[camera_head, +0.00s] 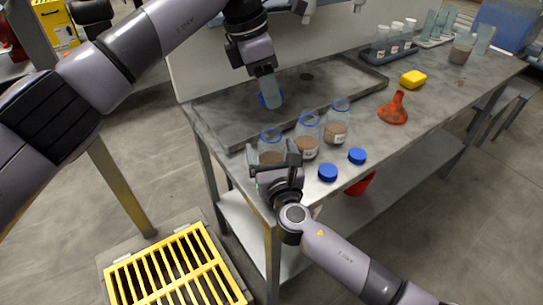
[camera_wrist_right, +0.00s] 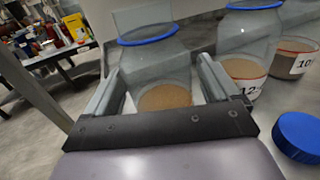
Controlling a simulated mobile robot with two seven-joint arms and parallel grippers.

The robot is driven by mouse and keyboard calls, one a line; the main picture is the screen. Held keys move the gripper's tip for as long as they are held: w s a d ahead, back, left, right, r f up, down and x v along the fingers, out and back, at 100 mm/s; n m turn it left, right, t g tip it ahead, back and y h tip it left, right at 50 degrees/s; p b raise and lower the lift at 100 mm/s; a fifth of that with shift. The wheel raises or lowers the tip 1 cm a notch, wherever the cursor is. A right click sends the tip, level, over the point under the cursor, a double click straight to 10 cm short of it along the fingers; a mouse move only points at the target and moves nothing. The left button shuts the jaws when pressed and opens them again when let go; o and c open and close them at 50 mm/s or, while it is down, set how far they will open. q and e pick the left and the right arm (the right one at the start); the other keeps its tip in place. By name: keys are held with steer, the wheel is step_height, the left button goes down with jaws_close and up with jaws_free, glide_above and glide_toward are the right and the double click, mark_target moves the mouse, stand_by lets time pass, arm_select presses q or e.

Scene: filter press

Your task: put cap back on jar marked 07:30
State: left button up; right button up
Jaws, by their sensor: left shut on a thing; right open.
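My left gripper (camera_head: 268,90) is shut on a blue cap (camera_head: 270,101) and holds it over the grey tray, above and behind the jars. My right gripper (camera_head: 277,166) is open, its fingers on either side of the leftmost jar (camera_head: 270,143). In the right wrist view this jar (camera_wrist_right: 160,60) stands between the fingers (camera_wrist_right: 158,85), uncapped, with a blue rim and brown contents low inside. Its label does not show. The middle jar (camera_head: 307,138) has a label starting "12" in the wrist view (camera_wrist_right: 245,60); the right jar (camera_head: 336,125) has one starting "10" (camera_wrist_right: 296,62).
Two blue caps (camera_head: 328,173) (camera_head: 357,156) lie near the table's front edge. The large tray (camera_head: 345,75) has a raised rim. An orange funnel (camera_head: 393,108), a yellow block (camera_head: 413,79) and a bottle rack (camera_head: 388,53) stand farther right. A yellow grate (camera_head: 175,272) is on the floor.

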steer(key=shift+w, duration=0.1)
steer(key=c, duration=1.5)
arm_select(q)
steer(key=shift+f, duration=2.5)
steer(key=shift+f, duration=0.1)
steer(key=shift+f, duration=0.8)
steer(key=shift+f, duration=0.6)
arm_select(e)
jaws_close()
arm_select(q)
steer(key=m, duration=0.3)
steer(key=m+g, duration=0.1)
steer(key=m, duration=0.2)
steer(key=shift+w+g, duration=0.15)
steer(key=shift+g, duration=0.15)
